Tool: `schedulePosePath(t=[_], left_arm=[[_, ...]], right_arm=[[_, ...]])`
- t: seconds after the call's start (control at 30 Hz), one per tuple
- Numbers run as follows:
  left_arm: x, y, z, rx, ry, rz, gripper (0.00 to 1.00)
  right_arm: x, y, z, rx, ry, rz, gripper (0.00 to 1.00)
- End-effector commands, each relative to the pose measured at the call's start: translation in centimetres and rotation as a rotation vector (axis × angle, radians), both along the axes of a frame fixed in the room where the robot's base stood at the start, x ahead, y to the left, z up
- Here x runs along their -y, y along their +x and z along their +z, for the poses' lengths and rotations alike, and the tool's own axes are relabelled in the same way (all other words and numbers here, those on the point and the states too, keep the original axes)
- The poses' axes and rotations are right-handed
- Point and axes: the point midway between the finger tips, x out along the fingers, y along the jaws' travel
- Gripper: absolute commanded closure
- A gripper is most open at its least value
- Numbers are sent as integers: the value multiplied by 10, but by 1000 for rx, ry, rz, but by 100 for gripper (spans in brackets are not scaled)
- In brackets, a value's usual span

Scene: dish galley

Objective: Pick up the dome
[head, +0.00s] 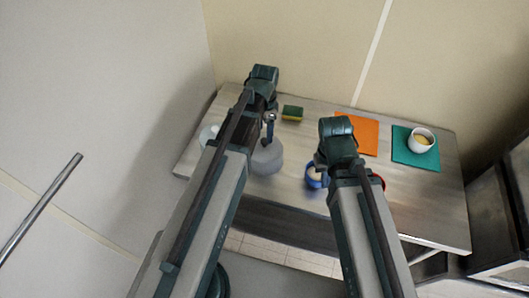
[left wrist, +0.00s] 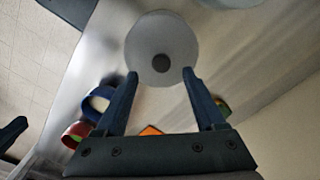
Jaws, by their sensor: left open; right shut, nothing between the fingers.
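The dome (head: 267,159) is pale grey and round and stands on the table, partly behind my left arm in the head view. My left gripper (head: 269,130) is over the dome. In its wrist view the open fingertips (left wrist: 160,73) lie on either side of the knob's near edge, with nothing held. Whether they touch the dome I cannot tell. My right gripper (head: 319,166) is shut and empty near a blue cup, its tips mostly hidden.
The blue cup (head: 312,181) and a red item (head: 379,181) stand around my right arm. A green-yellow sponge (head: 292,113), an orange mat (head: 366,138) and a teal mat (head: 402,156) with a white bowl (head: 421,143) lie further back. A pale round item (head: 207,133) is at left.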

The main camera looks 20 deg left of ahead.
Motion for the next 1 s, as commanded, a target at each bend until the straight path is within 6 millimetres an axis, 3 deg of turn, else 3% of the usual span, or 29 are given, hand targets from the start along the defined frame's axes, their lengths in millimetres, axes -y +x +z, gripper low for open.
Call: schedulePosePath(t=[0.3,0.6,1.0], left_arm=[[-1,1,-42,0,0,0,29],[-1,1,-43,0,0,0,29],[-1,1,-43,0,0,0,99]], right_arm=[[0,0,-42,0,-1,5,100],[0,0,-43,0,-1,4,100],[0,0,-43,0,-1,4,100]])
